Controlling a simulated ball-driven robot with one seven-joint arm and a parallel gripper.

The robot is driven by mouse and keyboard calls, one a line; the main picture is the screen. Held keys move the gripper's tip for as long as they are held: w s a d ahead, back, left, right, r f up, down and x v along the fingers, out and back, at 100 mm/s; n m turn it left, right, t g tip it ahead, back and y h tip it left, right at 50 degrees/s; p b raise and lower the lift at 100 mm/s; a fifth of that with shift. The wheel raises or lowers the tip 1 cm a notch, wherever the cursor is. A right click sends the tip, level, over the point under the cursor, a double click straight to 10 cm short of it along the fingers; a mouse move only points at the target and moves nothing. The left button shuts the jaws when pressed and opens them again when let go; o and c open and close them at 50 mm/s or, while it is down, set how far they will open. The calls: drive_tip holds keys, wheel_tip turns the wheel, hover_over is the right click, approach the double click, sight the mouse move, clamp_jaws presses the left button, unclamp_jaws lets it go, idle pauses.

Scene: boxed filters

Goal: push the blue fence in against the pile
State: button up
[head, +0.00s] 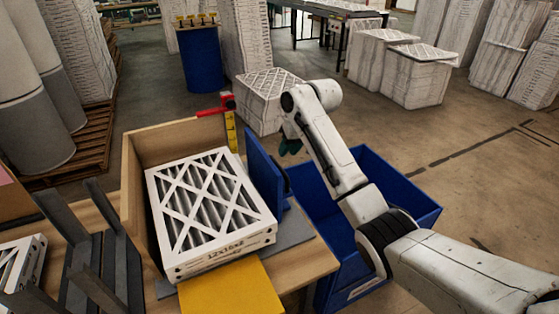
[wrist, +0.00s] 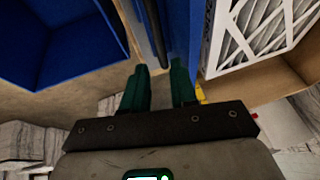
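The blue fence (head: 263,172) is an upright panel to the right of the pile of white filters (head: 208,205) in the head view. A narrow gap seems to show between them near the back. A dark handle bar is on the fence's right side; in the wrist view the bar (wrist: 150,30) runs along the blue fence (wrist: 181,35). My gripper (head: 291,147) is behind and right of the fence in the head view. Its dark green fingers (wrist: 160,72) are apart with nothing seen held. The bar lies ahead of the finger gap; contact cannot be told.
A wooden box wall (head: 175,141) backs the pile. A red clamp-like piece with a yellow scale (head: 231,130) stands at its back corner. A yellow plate (head: 232,290) lies in front. A blue bin (head: 408,196) stands right of the table, below my arm. A grey rack (head: 95,255) stands left.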

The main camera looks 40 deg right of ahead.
sight(269, 172)
drive_tip(key=x, duration=0.7)
drive_tip(key=shift+w+f+p, duration=0.1)
drive_tip(key=shift+f+p, duration=0.2)
drive_tip(key=shift+p, duration=0.05)
drive_tip(key=shift+c, duration=0.3)
clamp_jaws()
